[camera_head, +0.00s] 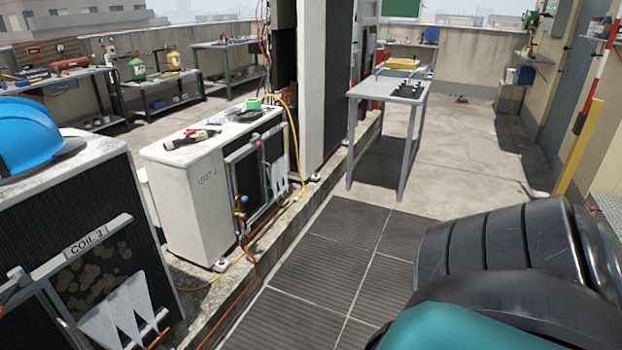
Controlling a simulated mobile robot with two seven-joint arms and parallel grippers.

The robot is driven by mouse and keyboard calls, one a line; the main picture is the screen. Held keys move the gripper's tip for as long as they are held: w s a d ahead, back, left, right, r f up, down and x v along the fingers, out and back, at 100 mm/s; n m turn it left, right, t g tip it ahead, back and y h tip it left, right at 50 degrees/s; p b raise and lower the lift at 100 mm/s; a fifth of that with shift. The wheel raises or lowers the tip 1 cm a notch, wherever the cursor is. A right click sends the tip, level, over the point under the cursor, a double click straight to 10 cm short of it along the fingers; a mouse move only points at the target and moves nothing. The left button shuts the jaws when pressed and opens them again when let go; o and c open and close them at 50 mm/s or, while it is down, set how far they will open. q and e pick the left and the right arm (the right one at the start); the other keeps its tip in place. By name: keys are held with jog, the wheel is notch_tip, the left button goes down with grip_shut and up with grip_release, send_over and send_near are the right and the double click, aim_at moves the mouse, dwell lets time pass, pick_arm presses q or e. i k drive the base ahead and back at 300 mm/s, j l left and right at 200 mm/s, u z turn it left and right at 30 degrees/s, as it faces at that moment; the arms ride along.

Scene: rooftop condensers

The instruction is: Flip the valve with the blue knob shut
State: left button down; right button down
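A small valve with a blue knob (242,200) is on the front of the white condenser unit (185,205), low near its left front corner, beside orange tubing. It is small in view, and I cannot tell the position of its handle. A red knob (258,144) sits higher on the same unit's front frame. Neither of my grippers is in view. A black ribbed and teal part of my own body fills the lower right and hides the floor there.
A dark unit labelled COIL 3 (88,243) stands at near left with a blue hard hat (28,135) on top. Tools lie on the white unit. A grey table (385,90) stands beyond. Dark floor mats (325,265) lie clear before the units' raised concrete edge.

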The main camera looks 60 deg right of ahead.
aim_at(244, 200)
jog(key=z, duration=1.4)
jog(key=i+l+u, duration=0.25)
jog(key=i+l, duration=0.75)
jog(key=i, duration=0.45)
jog(key=i+l+u, duration=0.25)
jog(key=i+l, duration=1)
jog(key=i, duration=0.1)
